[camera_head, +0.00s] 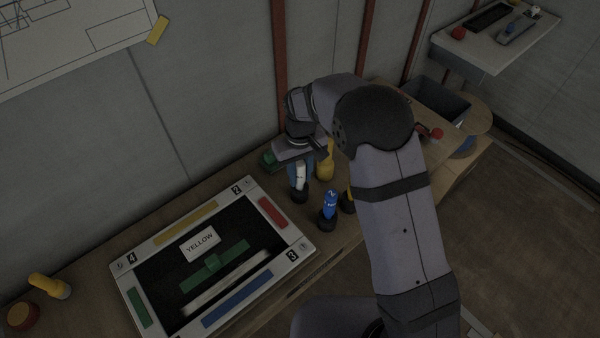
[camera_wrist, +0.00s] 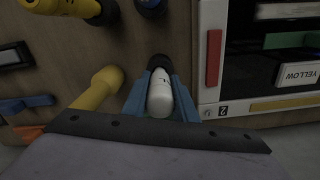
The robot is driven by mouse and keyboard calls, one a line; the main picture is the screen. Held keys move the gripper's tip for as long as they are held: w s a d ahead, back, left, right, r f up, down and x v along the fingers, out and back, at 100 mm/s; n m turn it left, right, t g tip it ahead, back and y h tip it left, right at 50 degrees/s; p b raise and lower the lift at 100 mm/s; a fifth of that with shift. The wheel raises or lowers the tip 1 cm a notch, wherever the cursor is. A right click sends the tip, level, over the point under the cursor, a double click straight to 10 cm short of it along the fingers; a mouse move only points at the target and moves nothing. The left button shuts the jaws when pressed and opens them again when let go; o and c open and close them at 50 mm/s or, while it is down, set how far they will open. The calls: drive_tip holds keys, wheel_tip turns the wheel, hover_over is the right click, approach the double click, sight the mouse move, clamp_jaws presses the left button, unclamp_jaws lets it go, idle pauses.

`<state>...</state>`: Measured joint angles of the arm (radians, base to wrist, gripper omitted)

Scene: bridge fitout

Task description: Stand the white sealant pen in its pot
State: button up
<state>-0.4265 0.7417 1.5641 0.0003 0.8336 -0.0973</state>
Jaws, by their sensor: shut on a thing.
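The white sealant pen (camera_head: 301,174) is roughly upright at the far side of the bench, beyond the framed board's right end. Its lower end meets a small black pot (camera_head: 299,196); I cannot tell how deep it sits. My gripper (camera_head: 299,178) is shut on the pen from above. In the wrist view, the blue fingers of my gripper (camera_wrist: 160,100) stand on both sides of the white pen (camera_wrist: 160,98). The dark pot (camera_wrist: 159,61) shows just beyond the pen, partly hidden by it and the fingers.
A blue pen (camera_head: 329,203) stands in a black pot nearby. A yellow pen (camera_wrist: 62,6) stands in another pot. A yellow object (camera_head: 325,167) is close beside my gripper. The framed board (camera_head: 125,270) with coloured strips and a YELLOW card (camera_head: 200,244) lies left.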

sight(300, 163)
drive_tip(key=shift+f, duration=0.4)
idle(0.3)
drive_tip(key=o, duration=1.1)
drive_tip(key=shift+r+b, duration=1.35)
drive_tip(key=shift+r, duration=2.35)
